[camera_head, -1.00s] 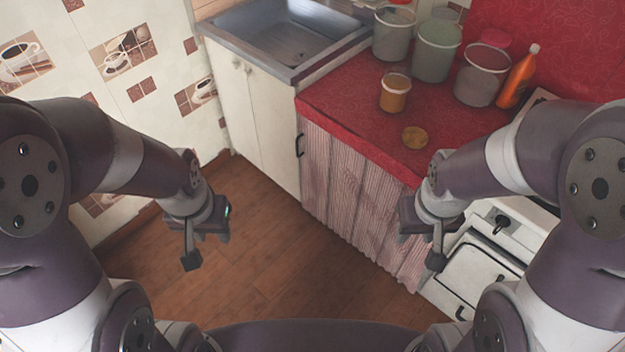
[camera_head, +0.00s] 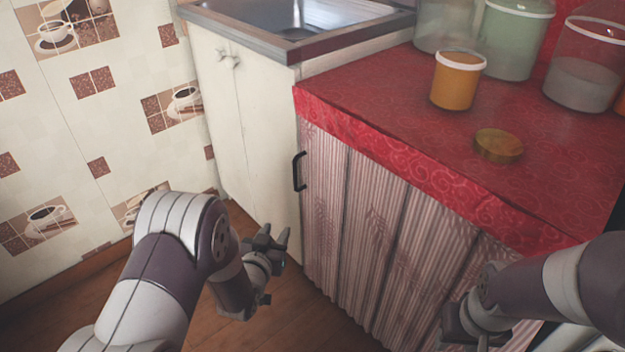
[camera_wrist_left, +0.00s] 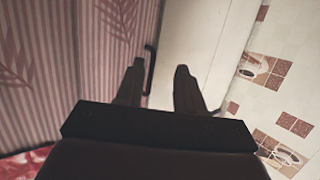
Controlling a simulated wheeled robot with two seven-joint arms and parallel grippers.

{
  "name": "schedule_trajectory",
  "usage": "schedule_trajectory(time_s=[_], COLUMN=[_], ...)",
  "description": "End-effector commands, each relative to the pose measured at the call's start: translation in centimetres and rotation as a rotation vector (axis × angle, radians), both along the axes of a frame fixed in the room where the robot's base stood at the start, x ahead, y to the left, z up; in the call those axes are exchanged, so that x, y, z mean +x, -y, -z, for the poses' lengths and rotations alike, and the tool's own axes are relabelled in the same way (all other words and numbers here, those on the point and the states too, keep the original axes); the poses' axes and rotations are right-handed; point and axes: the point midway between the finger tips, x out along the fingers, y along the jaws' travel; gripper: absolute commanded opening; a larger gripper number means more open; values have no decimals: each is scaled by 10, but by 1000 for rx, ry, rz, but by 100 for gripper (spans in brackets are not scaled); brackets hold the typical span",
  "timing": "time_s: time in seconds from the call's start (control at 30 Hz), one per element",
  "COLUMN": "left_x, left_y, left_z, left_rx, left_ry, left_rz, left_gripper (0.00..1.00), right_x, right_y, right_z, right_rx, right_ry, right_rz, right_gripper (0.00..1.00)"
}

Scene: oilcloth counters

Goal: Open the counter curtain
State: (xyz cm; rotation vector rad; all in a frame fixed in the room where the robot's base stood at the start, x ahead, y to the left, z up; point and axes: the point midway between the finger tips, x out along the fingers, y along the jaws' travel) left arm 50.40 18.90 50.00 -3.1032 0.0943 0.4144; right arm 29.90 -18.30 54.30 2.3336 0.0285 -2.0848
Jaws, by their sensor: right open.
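The counter curtain (camera_head: 370,225) is pink, striped and pleated. It hangs closed under the red counter top and also fills the left of the left wrist view (camera_wrist_left: 45,75). A black handle (camera_head: 298,171) stands upright at its left edge. My left gripper (camera_head: 273,240) is open and empty, below and left of the handle. In the left wrist view, the handle (camera_wrist_left: 150,70) shows beyond the open fingers, close by the left one. My right gripper (camera_head: 465,335) is low in front of the curtain's right part, open; its fingertips are hard to make out.
The red counter top (camera_head: 390,110) carries an orange jar (camera_head: 457,80), a round golden lid (camera_head: 499,145) and several larger jars. A white sink cabinet (camera_head: 255,130) adjoins the curtain on the left, beside a tiled wall (camera_head: 90,130). Wooden floor (camera_head: 300,315) lies below.

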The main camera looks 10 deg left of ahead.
Motion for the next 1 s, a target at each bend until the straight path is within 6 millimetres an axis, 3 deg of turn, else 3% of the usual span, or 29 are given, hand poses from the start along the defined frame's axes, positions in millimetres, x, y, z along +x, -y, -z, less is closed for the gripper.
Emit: schedule_trajectory(time_s=[0.1, 0.2, 0.33, 0.7, 1.0], left_x=[12, 15, 35, 122, 139], left_y=[2, 3, 5, 11, 12], left_z=[-43, -55, -54, -52, -57], left_rx=[-11, -17, -18, -18, -18], left_ry=[188, 254, 265, 261, 258], left_rz=[11, 13, 13, 13, 12], left_gripper=[38, 38, 38, 38, 38], right_x=[0, 0, 0, -1, -1], right_y=[0, 0, 0, 0, 0], right_z=[-5, -2, 10, 48, 52], right_rx=[0, 0, 0, 0, 0], right_ry=[1, 0, 0, 0, 0], right_rz=[0, 0, 0, 0, 0], right_gripper=[43, 43, 43, 43, 43])
